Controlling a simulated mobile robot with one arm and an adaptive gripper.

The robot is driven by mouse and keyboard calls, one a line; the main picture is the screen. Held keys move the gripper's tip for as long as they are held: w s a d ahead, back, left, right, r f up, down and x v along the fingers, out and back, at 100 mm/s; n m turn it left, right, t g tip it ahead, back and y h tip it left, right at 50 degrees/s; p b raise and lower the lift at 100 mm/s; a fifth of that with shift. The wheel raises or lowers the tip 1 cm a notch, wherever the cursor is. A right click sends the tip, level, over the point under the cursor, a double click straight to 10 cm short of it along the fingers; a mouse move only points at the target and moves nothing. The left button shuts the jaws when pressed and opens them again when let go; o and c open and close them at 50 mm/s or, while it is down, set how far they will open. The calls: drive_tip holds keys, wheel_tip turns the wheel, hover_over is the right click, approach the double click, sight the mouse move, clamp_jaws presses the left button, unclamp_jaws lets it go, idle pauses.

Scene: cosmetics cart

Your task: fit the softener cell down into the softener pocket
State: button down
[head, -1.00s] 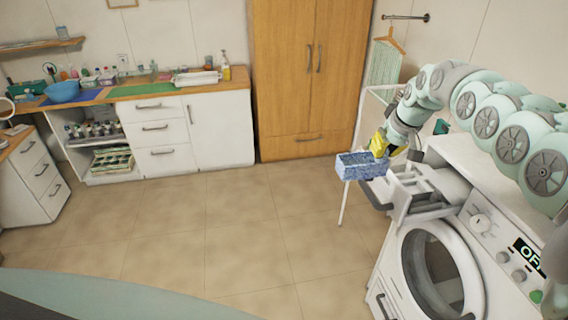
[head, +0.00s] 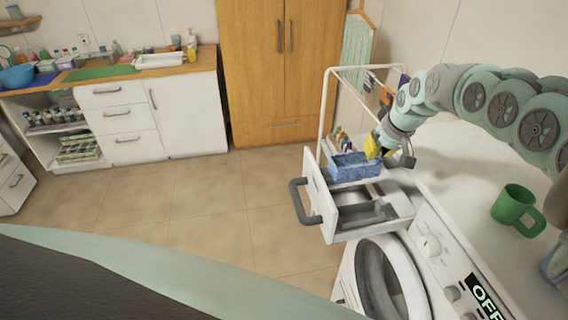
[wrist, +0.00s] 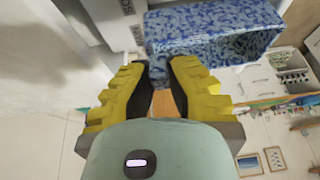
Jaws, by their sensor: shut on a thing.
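The softener cell (head: 354,168) is a blue speckled open box. My gripper (head: 376,147) has yellow fingers and is shut on the cell at its right end, holding it over the open washer drawer (head: 327,231). In the wrist view the cell (wrist: 215,28) extends to the upper right, and the yellow fingers of my gripper (wrist: 158,82) close on a small blue tab of it. The drawer has grey compartments; part of its inside, toward the back, is hidden under the cell. I cannot tell which compartment is the softener pocket.
The washing machine (head: 452,250) stands below, with a green mug (head: 516,208) on its top at the right. A white drying rack (head: 325,110) stands behind the drawer. The drawer's grey handle (head: 304,202) sticks out to the left. The floor at the left is free.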

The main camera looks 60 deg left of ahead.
sight(372, 168)
wheel_tip(372, 168, down, 6)
drive_tip(key=b, duration=0.3)
drive_tip(key=shift+s, duration=0.15)
drive_tip(key=shift+a+p, duration=0.1)
drive_tip(key=shift+p, duration=0.25)
drive_tip(key=shift+a+f+p, duration=0.1)
drive_tip(key=shift+f+p, duration=0.3)
drive_tip(key=shift+f, duration=1.65)
drive_tip(key=shift+f, duration=0.1)
drive_tip(key=shift+f, duration=0.15)
drive_tip(key=c, duration=1.1)
unclamp_jaws()
drive_tip(key=shift+c, duration=0.2)
drive_tip(key=shift+r, duration=0.2)
